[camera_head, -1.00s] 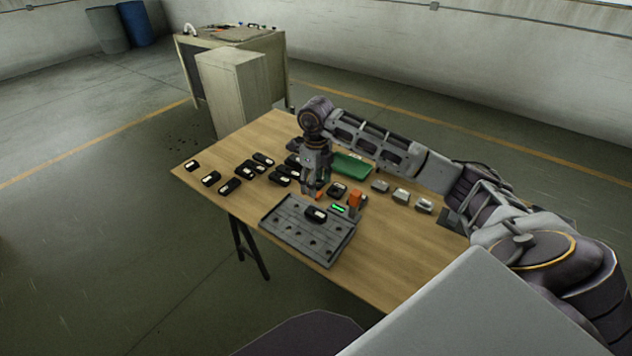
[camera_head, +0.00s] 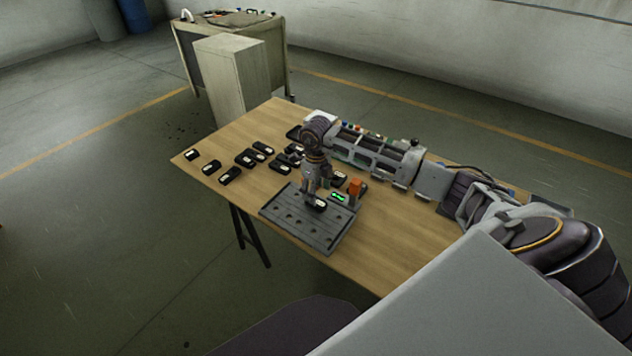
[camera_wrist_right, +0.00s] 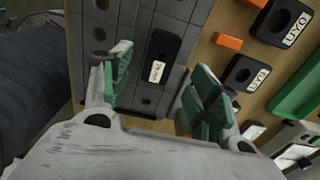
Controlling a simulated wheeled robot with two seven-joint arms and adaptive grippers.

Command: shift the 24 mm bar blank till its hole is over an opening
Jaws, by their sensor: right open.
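A dark bar blank (camera_head: 320,205) with a white label lies on the grey slotted plate (camera_head: 288,224). Its label is too small to read. In the right wrist view the blank (camera_wrist_right: 162,46) lies flat on the plate (camera_wrist_right: 140,103), label toward my gripper; where its hole sits over the plate is unclear. My right gripper (camera_head: 314,198) is low above the plate at the blank. In the right wrist view its green-padded fingers (camera_wrist_right: 163,88) are apart, one to each side of the blank and not touching it. My left gripper is out of view.
An orange-topped post (camera_head: 355,187) and a small green display (camera_head: 339,197) stand at the plate's right edge. Several dark labelled blanks (camera_head: 230,174) lie on the wooden table (camera_head: 222,145) behind and left. A green tray (camera_wrist_right: 299,92) shows in the wrist view. The table front is clear.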

